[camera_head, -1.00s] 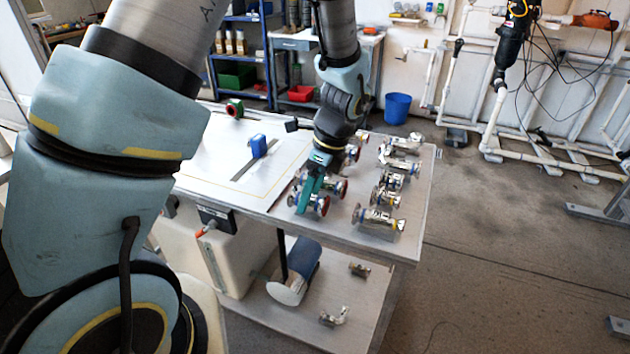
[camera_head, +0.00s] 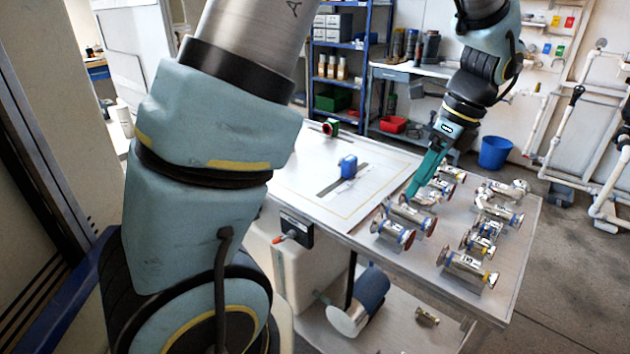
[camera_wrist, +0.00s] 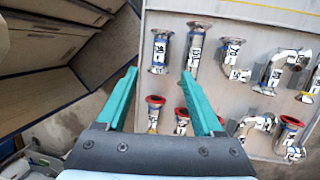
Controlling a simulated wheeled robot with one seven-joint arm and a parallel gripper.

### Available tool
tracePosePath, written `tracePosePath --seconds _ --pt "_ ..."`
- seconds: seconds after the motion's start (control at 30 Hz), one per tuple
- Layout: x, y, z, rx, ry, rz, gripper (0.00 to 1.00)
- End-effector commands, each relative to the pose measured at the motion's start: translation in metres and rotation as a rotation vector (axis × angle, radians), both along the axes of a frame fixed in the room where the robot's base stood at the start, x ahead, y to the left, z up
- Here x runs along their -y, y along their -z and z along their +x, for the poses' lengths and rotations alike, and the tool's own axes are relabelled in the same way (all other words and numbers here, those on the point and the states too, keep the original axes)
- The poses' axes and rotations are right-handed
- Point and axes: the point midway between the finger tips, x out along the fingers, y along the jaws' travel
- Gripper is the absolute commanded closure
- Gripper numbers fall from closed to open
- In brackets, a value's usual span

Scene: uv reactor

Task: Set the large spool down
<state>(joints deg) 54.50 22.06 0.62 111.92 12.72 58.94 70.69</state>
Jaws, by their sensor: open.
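Several metal spools with red end flanges stand or lie on the left part of the grey tabletop (camera_head: 350,222). The nearest spool (camera_head: 391,232) lies at the table's front edge, with a longer one (camera_head: 412,216) just behind it. My gripper (camera_head: 414,190) is above and behind the nearest spools. In the wrist view my gripper (camera_wrist: 158,74) is open, its teal fingers apart with nothing held between them.
More metal fittings, including a spool (camera_head: 467,267) and an elbow (camera_wrist: 287,68), crowd the table's right side. A white board with a blue device (camera_head: 348,167) covers the left part. A blue bucket (camera_head: 495,152) stands on the floor behind.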

Motion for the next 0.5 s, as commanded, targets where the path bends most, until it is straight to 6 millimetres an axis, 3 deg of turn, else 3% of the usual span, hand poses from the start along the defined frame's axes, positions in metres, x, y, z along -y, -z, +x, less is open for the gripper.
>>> tracePosePath --seconds 0.17,0.33,0.5 --pt "-0.055 0.004 0.023 0.055 -0.357 -0.072 0.32" --pt "-0.144 0.011 0.04 0.158 -0.992 -0.185 0.32" --pt "-0.222 0.019 0.034 0.26 -1.611 -0.279 0.32"
